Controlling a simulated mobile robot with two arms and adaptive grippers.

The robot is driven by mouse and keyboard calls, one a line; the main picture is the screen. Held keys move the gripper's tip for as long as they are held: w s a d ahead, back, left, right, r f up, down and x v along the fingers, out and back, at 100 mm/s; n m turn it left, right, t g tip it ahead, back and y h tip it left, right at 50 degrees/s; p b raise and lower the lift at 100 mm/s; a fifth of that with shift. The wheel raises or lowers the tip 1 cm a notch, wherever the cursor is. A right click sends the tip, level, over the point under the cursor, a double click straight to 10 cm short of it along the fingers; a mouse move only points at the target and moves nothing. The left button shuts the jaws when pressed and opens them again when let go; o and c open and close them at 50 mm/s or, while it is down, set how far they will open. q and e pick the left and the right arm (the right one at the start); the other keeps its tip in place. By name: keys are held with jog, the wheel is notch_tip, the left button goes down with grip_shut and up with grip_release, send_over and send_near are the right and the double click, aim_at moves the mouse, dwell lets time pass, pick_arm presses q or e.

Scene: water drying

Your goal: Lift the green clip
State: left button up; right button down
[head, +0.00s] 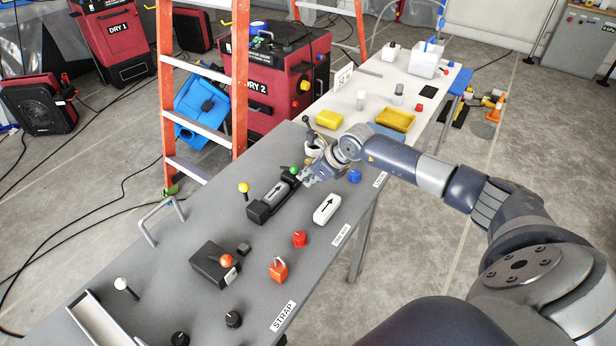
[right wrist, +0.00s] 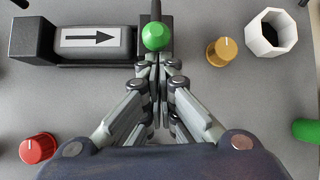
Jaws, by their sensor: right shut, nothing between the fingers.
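The green ball-shaped top (right wrist: 155,36) that best fits the green clip stands at the right end of a dark block with a white arrow plate (right wrist: 92,38). In the head view the green ball (head: 294,169) shows at the far end of that block (head: 270,203) on the grey bench. My right gripper (right wrist: 157,84) is shut and empty, its fingertips just below the ball in the wrist picture. In the head view the right gripper (head: 308,178) is beside the ball; whether it touches is unclear. My left gripper is out of view.
A gold knob (right wrist: 222,52), a white hexagonal cup (right wrist: 271,34) and a red knob (right wrist: 38,147) are nearby. A white arrow block (head: 327,208), blue knob (head: 354,176) and yellow-topped lever (head: 244,188) share the bench. An orange ladder (head: 240,70) stands behind it.

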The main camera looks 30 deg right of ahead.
jog(key=shift+w+a+r+g+p, duration=0.15)
jog(key=shift+r+g+p, duration=0.15)
jog(key=shift+r+g, duration=0.35)
jog(key=shift+w+r+g+h, duration=0.15)
jog(key=shift+r+g+h, duration=0.35)
jog(key=shift+r+g, duration=0.1)
jog(key=shift+w+a+r+g, duration=0.1)
jog(key=shift+w+r+g, duration=0.15)
jog(key=shift+r+g, duration=0.3)
jog(key=shift+g+h, duration=0.5)
jog(key=shift+g, duration=0.2)
jog(key=shift+w+a+r+b, duration=0.3)
jog(key=shift+w+r+b, duration=0.2)
jog(key=shift+w+r, duration=0.25)
jog(key=shift+w+a+r+b, duration=0.3)
jog(key=shift+w+r+b, duration=0.2)
jog(key=shift+w+r, duration=0.25)
jog(key=shift+w+a+r+b, duration=0.35)
jog(key=shift+w+r, duration=0.1)
jog(key=shift+w, duration=0.15)
jog(key=shift+w+a+r, duration=0.2)
jog(key=shift+w, duration=0.4)
jog(key=shift+r, duration=0.1)
